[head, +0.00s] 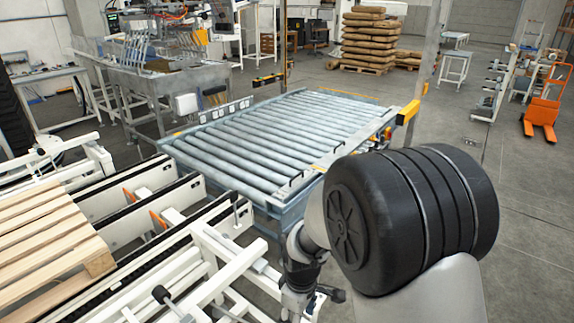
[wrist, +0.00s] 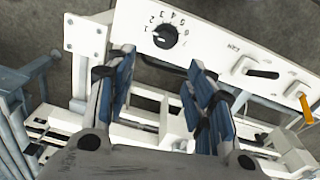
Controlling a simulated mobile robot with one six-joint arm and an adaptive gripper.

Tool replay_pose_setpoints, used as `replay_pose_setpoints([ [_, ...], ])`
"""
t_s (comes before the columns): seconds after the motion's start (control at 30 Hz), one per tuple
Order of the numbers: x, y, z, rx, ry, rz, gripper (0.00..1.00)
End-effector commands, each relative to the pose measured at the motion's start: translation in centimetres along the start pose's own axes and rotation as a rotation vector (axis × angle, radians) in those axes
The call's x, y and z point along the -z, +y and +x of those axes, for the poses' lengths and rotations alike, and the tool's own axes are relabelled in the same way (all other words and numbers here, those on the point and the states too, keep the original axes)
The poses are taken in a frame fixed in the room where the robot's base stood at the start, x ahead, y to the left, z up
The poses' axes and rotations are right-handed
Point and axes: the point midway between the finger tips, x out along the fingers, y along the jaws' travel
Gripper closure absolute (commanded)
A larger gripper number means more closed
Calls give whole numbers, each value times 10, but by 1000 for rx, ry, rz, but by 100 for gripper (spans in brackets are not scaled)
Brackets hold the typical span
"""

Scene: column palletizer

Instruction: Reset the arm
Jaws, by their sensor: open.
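My gripper (wrist: 160,62) is open in the wrist view, its two blue-padded fingers apart with nothing between them. Beyond the fingertips is a white control panel (wrist: 215,32) with a black knob (wrist: 165,36) marked with numbers, a black slotted control (wrist: 262,73) and an orange lever (wrist: 306,107). I cannot tell whether the fingers touch the panel; the knob shows clear of them. In the head view my gripper (head: 298,303) hangs low in front of the white conveyor frame, at the bottom centre, partly hidden by my arm.
A roller conveyor (head: 270,140) fills the middle of the head view. A wooden pallet (head: 45,245) lies on the white chain conveyor (head: 150,205) at left. Stacked sacks (head: 367,42) and an orange pallet jack (head: 543,110) stand farther back. Open floor lies at right.

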Motion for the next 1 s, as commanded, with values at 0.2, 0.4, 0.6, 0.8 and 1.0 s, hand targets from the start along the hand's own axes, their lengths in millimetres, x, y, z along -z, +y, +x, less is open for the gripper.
replay_pose_setpoints([
  [0.2,-43,0,-108,-72,82,275,51],
  [0.4,-95,-23,-178,-123,157,529,51],
  [0.6,-146,-58,-222,-167,240,773,51],
  [0.8,-179,-88,-238,-192,304,948,51],
  [1.0,-190,-99,-240,-198,325,1009,51],
])
